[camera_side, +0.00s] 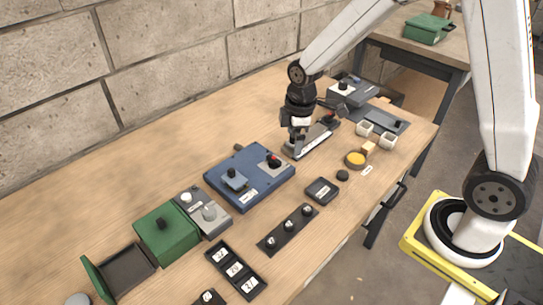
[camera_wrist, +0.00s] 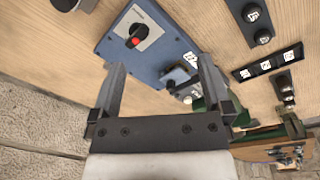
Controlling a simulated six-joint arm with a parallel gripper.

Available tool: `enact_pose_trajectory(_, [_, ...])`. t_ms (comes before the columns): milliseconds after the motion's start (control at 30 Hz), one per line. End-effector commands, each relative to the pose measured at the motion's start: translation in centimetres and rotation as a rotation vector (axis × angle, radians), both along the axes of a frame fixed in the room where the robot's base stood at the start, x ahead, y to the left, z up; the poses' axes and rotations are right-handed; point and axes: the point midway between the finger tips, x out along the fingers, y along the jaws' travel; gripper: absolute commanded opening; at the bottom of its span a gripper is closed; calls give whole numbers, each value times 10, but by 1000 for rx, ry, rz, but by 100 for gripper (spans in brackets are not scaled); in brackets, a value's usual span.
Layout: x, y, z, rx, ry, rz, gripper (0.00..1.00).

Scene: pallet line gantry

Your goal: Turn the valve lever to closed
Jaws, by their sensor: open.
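A blue panel (camera_side: 222,188) lies mid-table and carries a dark knob with a red mark (camera_side: 273,160) on a pale plate, plus a raised blue-grey part (camera_side: 235,180). The red-marked knob also shows in the wrist view (camera_wrist: 134,38), on its pale plate. I cannot tell for certain whether this knob is the valve lever. A grey base with a red-tipped part (camera_side: 330,117) is partly hidden behind my gripper. My gripper (camera_side: 297,152) hangs by that base, right of and behind the blue panel. In the wrist view its fingers (camera_wrist: 160,62) are apart with nothing held.
A green box (camera_side: 168,232) and a grey switch box (camera_side: 204,212) stand left of the panel. Black strips (camera_side: 288,230) with small parts lie in front. White cubes (camera_side: 388,141) and a yellow-topped disc (camera_side: 355,159) are at right. Bare wood lies behind the panel.

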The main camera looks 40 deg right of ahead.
Motion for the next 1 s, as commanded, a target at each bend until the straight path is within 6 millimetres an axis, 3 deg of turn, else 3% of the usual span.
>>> enact_pose_trajectory(300, [49,0,-22,-28,65,436,100])
enact_pose_trajectory(500, [65,0,-31,-32,88,610,100])
enact_pose_trajectory(1000, [69,0,-40,-31,95,658,100])
